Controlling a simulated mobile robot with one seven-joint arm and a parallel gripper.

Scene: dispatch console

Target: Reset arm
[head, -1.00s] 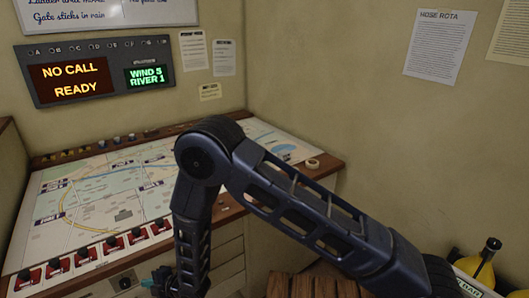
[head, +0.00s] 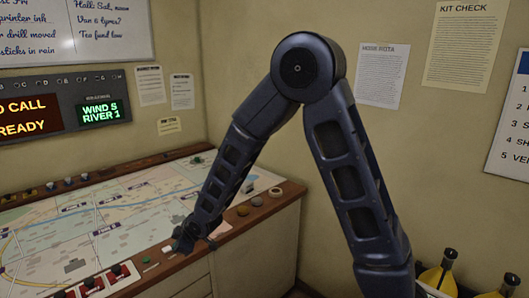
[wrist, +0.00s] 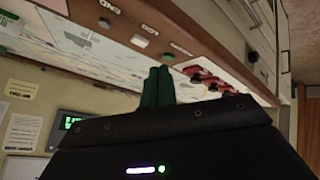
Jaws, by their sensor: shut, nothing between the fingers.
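My gripper shows in the wrist view (wrist: 158,86), its two dark green fingers side by side and shut with nothing between them. In the head view my arm rises at the right, bends high at the elbow, and its forearm slopes down to the left. The end of the arm is above the front edge of the map console (head: 135,222), and my gripper (head: 178,244) is small and dark there, its fingers hard to make out. I cannot tell how far it is from the console surface.
Red switches (head: 118,270) line the console's front edge. Yellow bottles (head: 438,272) stand at lower right. Papers hang on the walls.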

